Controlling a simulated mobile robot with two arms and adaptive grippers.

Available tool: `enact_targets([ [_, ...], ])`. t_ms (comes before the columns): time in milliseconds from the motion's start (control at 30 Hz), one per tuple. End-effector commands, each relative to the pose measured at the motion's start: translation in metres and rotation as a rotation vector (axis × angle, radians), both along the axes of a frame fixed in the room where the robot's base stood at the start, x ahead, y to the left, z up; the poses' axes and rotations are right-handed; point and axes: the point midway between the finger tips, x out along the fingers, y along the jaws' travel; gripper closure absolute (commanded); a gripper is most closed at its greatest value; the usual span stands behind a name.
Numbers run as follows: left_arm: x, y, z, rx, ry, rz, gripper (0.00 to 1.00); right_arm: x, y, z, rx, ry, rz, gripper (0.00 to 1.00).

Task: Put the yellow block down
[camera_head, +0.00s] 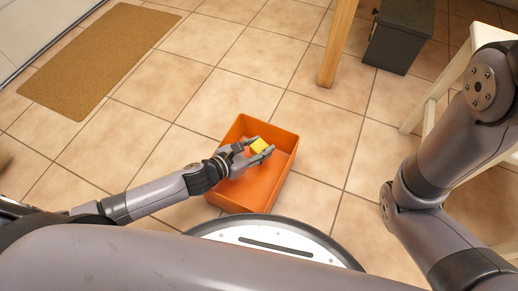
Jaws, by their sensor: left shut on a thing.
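The yellow block (260,145) is between the fingers of my left gripper (258,153), which is shut on it. The gripper reaches in from the left and is over the orange box (232,200). The box is open at the top and stands on the floor just in front of my base. I cannot tell how high the block is above the bottom of the box. The box looks otherwise empty, though my gripper hides part of its inside. My right arm shows at the right, but its gripper is out of view.
A brown mat (100,57) lies on the tiled floor at the upper left. A wooden leg (338,45) and a dark grey bin (399,36) stand at the back. A pale wooden stool or chair (436,88) is at the right. The floor left of the box is clear.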

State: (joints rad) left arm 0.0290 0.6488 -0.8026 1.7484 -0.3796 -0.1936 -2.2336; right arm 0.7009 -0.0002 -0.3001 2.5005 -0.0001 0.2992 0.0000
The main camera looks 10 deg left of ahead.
Motion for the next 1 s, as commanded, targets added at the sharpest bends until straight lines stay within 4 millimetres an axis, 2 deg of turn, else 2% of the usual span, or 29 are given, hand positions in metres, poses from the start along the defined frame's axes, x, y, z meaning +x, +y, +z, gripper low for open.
enact_targets([
  [200, 0.001, 0.000, 0.002, -0.001, -0.002, 0.000, 0.91, 0.000, 0.000, 0.001, 0.000, 0.000, 0.000, 0.60],
  [700, 0.000, 0.000, -0.010, -0.001, -0.001, -0.001, 0.91, 0.000, 0.000, -0.004, -0.001, -0.001, 0.000, 0.60],
  [733, 0.000, 0.000, -0.010, -0.001, -0.001, 0.000, 0.62, 0.000, 0.000, -0.004, -0.001, -0.001, 0.000, 0.60],
  [1000, 0.000, 0.000, -0.010, -0.001, -0.001, 0.000, 0.44, 0.000, 0.000, -0.004, -0.001, -0.001, 0.000, 0.60],
])
